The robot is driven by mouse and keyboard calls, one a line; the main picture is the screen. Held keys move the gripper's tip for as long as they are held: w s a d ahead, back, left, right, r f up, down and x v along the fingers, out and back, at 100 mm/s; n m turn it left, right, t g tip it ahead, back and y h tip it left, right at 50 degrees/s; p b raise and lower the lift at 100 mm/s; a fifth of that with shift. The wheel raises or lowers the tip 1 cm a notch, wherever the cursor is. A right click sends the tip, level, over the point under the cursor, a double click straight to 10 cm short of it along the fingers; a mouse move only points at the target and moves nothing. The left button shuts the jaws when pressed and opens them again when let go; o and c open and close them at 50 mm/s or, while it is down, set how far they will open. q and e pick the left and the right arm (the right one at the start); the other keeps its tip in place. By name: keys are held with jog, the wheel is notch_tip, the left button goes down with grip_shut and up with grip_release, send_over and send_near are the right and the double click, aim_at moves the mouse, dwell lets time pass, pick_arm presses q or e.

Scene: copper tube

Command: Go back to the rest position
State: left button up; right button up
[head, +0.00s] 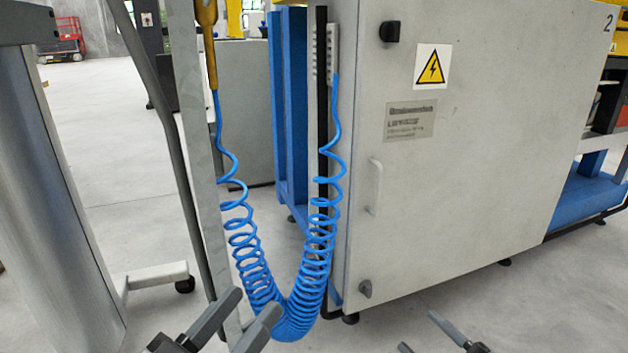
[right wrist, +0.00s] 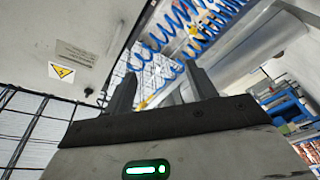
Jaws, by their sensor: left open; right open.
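My left gripper (head: 258,300) is at the bottom of the head view, left of centre. Its two grey fingers are spread, with nothing seen between them. They overlap the view of the lower blue coil, and I cannot tell the depth gap. My right gripper (head: 417,330) is at the bottom edge, right of centre, in front of the floor below the cabinet. Only its finger ends show there. In the right wrist view its fingers (right wrist: 160,85) stand apart and empty. No copper tube can be made out in either view.
A grey cabinet (head: 460,140) with a warning sign (head: 431,67) and door handle (head: 375,187) stands ahead. A blue coiled hose (head: 315,262) hangs left of it, beside a grey post (head: 190,130). A wheeled stand (head: 155,277) is at left. Open floor (head: 100,110) lies behind.

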jog(key=s+a+r+m+g+y, duration=0.2)
jog(key=s+a+r+m, duration=0.6)
jog(key=s+a+r, duration=0.45)
jog(key=w+d+r+m+t+h+p, duration=0.2)
jog(key=w+r+m+h+p, duration=0.25)
jog(key=r+p, duration=0.5)
pick_arm(q)
jog(key=s+a+r+n+g+y+p, duration=0.1)
jog(key=s+a+r+g+y+p, duration=0.3)
jog(key=p, duration=2)
jog(key=a+r+g+y, duration=0.1)
jog(key=a+g+y, duration=0.1)
jog(key=y, duration=0.1)
jog(key=shift+s+a+n+g+y, duration=0.25)
jog(key=shift+s+n+g+y, duration=0.05)
jog(key=shift+s+n+g, duration=0.1)
pick_arm(e)
jog(key=s+d+m+g+h, duration=0.1)
jog(key=s+d+g+h, duration=0.3)
jog(key=s+d+g, duration=0.1)
jog(key=shift+s+d+r+g, duration=0.25)
jog(key=shift+s+r+g, duration=0.1)
jog(key=shift+s, duration=0.2)
jog(key=shift+m, duration=0.25)
